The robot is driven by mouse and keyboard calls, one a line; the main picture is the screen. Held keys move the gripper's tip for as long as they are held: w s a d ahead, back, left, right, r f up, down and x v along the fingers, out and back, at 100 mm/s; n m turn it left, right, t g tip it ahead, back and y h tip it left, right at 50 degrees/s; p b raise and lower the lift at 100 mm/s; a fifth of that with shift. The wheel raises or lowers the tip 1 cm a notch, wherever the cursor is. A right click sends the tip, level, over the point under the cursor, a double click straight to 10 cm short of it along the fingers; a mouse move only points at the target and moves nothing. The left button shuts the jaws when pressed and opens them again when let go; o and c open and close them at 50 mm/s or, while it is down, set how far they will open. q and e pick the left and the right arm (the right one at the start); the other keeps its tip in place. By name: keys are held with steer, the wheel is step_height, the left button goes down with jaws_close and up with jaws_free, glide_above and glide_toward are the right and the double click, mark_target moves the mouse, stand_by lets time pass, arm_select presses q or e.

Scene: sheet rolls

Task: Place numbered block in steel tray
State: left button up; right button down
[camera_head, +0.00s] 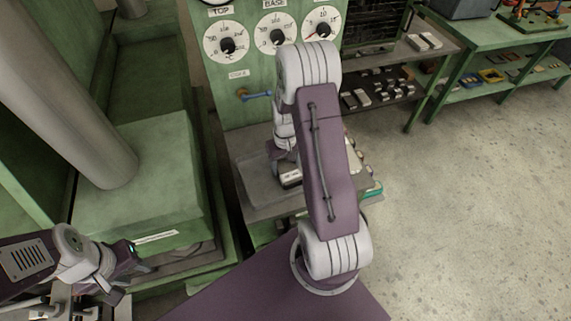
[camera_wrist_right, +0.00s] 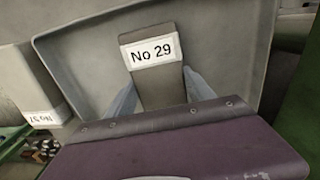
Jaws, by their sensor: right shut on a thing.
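The numbered block (camera_wrist_right: 156,86), a dark grey piece with a white label reading "No 29", is in the right wrist view. My right gripper (camera_wrist_right: 160,95) is shut on it, with a finger on each side. The block also shows in the head view (camera_head: 290,178), partly hidden by my right arm. The grey steel tray (camera_wrist_right: 72,62) lies around and behind the block; its rim shows. I cannot tell whether the block touches the tray floor. In the head view the tray (camera_head: 256,193) is on the green machine's ledge. My left gripper (camera_head: 95,300) is at the lower left; its fingers are unclear.
A pale labelled block (camera_wrist_right: 32,90) lies outside the tray at left in the wrist view. The green machine panel (camera_head: 240,100) with dials stands behind the tray. A shelf (camera_head: 385,90) with several metal blocks is at the back. The concrete floor (camera_head: 480,200) at right is clear.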

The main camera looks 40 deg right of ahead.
mark_target(286, 165)
steer(key=shift+r, duration=0.1)
steer(key=shift+a, duration=0.1)
steer(key=shift+c, duration=1.9)
jaws_free()
steer(key=shift+f, duration=0.2)
step_height(286, 165, up, 12)
steer(key=s+a+f+n+t, duration=0.1)
steer(key=s+a+n, duration=0.1)
steer(key=s+a, duration=0.7)
steer(key=a, duration=0.4)
steer(key=shift+s+a, duration=0.4)
